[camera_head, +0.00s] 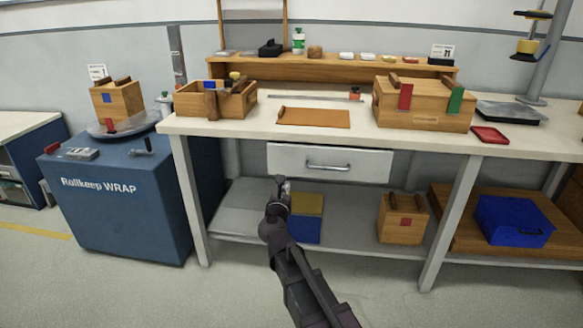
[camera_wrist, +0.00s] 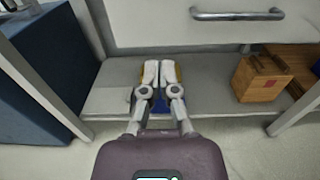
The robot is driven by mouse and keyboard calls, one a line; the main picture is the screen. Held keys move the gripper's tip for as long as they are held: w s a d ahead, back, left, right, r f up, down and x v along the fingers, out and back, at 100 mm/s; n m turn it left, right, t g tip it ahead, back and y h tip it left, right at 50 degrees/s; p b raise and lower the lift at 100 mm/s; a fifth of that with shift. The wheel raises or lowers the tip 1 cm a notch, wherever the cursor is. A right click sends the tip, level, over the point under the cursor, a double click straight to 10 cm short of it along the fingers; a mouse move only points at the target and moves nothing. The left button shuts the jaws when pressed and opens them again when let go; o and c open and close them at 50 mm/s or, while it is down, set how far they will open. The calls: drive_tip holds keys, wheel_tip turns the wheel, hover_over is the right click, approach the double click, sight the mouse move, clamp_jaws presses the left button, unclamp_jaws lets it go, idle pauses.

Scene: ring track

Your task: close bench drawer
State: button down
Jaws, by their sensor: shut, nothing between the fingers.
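The bench drawer (camera_head: 330,164) is a white front with a grey bar handle (camera_head: 328,166), under the bench top (camera_head: 400,138). Its front looks about level with the bench edge; I cannot tell whether a small gap stays. In the wrist view the drawer front (camera_wrist: 150,22) and its handle (camera_wrist: 237,15) fill the top. My gripper (camera_head: 281,182) is shut and empty, with its fingers together. It is in front of the bench, lower than the handle and to its left. In the wrist view the fingertips (camera_wrist: 160,68) show below the drawer front, apart from the handle.
A lower shelf (camera_head: 235,205) holds yellow (camera_head: 308,203) and blue (camera_head: 304,230) flat pieces and a wooden box (camera_head: 402,217). A blue cart (camera_head: 120,205) stands left. Bench legs (camera_head: 452,220) flank the opening. The floor in front is clear.

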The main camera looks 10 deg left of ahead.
sight(293, 161)
drive_tip(key=w, duration=1.4)
drive_tip(key=shift+a, duration=0.25)
drive_tip(key=shift+w+a, duration=0.15)
drive_tip(key=shift+w, duration=2.35)
drive_tip(key=shift+w+r, duration=0.1)
drive_tip(key=shift+w, duration=0.05)
drive_tip(key=shift+s, duration=0.4)
drive_tip(key=s, duration=1.4)
drive_tip(key=shift+d, duration=0.25)
